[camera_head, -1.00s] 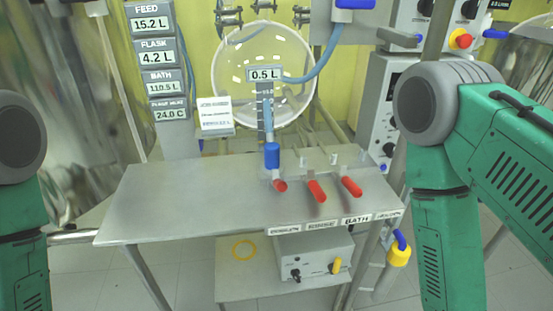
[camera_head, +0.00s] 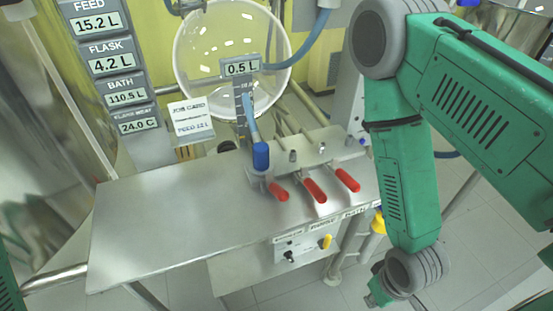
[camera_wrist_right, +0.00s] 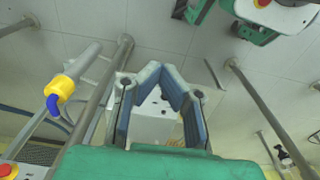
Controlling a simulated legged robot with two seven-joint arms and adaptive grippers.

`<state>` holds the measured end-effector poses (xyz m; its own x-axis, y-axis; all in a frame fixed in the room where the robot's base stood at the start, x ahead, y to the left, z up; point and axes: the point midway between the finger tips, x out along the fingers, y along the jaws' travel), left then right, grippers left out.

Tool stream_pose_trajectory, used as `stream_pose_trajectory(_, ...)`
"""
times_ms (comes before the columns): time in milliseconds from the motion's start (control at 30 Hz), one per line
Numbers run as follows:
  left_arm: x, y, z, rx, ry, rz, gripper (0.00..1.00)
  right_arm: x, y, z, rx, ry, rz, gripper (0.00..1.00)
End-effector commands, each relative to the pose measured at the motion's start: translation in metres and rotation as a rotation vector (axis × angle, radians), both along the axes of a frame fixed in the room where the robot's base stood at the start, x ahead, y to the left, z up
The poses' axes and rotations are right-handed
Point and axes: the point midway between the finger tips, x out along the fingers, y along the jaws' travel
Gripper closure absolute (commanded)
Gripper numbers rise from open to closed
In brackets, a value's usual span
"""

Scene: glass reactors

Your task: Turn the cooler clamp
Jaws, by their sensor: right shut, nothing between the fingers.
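Three red-handled clamps or valves stand in a row at the right end of the metal table: a left one (camera_head: 279,192), a middle one (camera_head: 314,190) and a right one (camera_head: 347,180). The front-edge labels are too blurred or hidden to tell which is the cooler clamp. My right gripper (camera_head: 378,293) hangs low, right of the table and below its top, apart from the handles. In the right wrist view its fingers (camera_wrist_right: 163,76) lean together at the tips, shut and empty. My left gripper is not in view; only a bit of that arm shows at the left edge.
A blue-capped tube (camera_head: 260,155) rises behind the handles to a 0.5 L display (camera_head: 241,66). A yellow fitting (camera_head: 378,222) by the table's right side also shows in the right wrist view (camera_wrist_right: 60,88). The metal table (camera_head: 150,220) is bare on its left.

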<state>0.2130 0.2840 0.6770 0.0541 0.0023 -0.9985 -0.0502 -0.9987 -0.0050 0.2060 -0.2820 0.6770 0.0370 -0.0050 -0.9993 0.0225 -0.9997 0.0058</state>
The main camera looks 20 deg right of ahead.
Motion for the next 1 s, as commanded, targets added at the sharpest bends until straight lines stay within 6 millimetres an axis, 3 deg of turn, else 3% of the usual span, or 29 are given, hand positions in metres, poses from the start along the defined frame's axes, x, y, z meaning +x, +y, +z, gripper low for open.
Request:
stream_pose_trajectory(33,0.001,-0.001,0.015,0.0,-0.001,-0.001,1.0,-0.001,-0.001,0.014,0.001,0.002,-0.005,1.0)
stream_pose_trajectory(400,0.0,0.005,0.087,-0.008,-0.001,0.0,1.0,-0.006,0.001,0.09,0.0,0.019,-0.041,1.0)
stream_pose_trajectory(567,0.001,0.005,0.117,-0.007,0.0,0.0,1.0,0.0,0.002,0.121,0.007,0.02,-0.067,1.0)
stream_pose_trajectory(633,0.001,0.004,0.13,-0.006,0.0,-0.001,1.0,0.013,0.003,0.137,0.017,0.01,-0.087,1.0)
stream_pose_trajectory(700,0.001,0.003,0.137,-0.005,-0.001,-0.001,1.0,0.039,0.008,0.154,0.036,-0.012,-0.124,1.0)
stream_pose_trajectory(867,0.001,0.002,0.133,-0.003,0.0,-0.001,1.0,0.098,0.025,0.183,0.099,-0.05,-0.192,1.0)
stream_pose_trajectory(1000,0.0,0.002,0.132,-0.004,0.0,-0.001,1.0,0.152,0.048,0.23,0.183,-0.088,-0.245,1.0)
